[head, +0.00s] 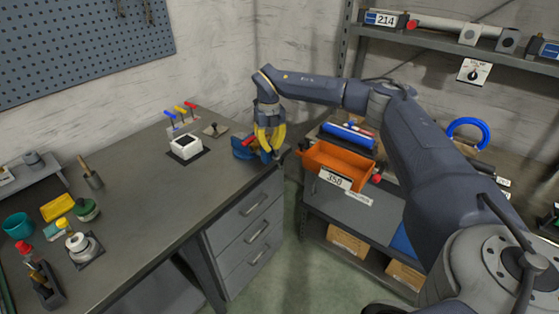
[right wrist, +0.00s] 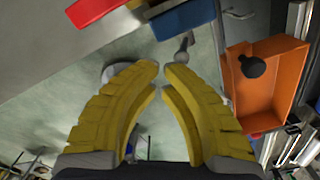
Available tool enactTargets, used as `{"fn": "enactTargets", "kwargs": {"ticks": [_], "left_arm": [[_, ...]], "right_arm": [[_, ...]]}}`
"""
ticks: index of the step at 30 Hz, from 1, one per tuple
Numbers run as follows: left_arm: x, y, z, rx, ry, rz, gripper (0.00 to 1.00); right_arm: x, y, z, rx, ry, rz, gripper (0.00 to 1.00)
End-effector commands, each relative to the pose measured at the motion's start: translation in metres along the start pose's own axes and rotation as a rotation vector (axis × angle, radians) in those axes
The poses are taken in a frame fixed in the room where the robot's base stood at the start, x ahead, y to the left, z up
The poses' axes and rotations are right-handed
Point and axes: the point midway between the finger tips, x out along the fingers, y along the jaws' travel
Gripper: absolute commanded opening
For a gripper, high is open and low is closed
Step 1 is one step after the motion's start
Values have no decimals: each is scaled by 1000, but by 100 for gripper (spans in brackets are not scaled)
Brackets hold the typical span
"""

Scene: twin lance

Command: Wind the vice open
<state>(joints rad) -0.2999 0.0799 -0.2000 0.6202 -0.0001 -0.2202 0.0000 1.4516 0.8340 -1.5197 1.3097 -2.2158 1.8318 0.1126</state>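The vice (head: 243,151) is blue with a red part on top and sits at the right end of the workbench. My right gripper (head: 267,153) has yellow fingers pointing down at the vice's right side, partly covering it. In the right wrist view, its fingertips (right wrist: 164,66) are close together with a narrow gap, and I see nothing held between them. A blue block (right wrist: 183,18), likely part of the vice, and a grey bar with a rounded end (right wrist: 184,48) lie just beyond the tips. Contact with the bar cannot be told. My left gripper is not in view.
An orange bin (head: 338,162) stands on the shelving right of the bench; it also shows in the right wrist view (right wrist: 265,85). A white box (head: 185,146) and small red, yellow and blue-handled tools stand left of the vice. Drawers (head: 246,220) are below. The bench's middle is clear.

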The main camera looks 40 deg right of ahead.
Motion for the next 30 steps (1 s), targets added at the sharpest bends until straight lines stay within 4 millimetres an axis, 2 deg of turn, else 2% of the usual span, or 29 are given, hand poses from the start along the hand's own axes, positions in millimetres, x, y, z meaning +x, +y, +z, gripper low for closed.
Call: {"fn": "enactTargets", "kwargs": {"ticks": [14,30], "left_arm": [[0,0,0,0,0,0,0],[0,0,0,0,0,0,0]], "right_arm": [[2,0,0,0,0,0,0],[20,0,-1,0,3,-1,0]]}}
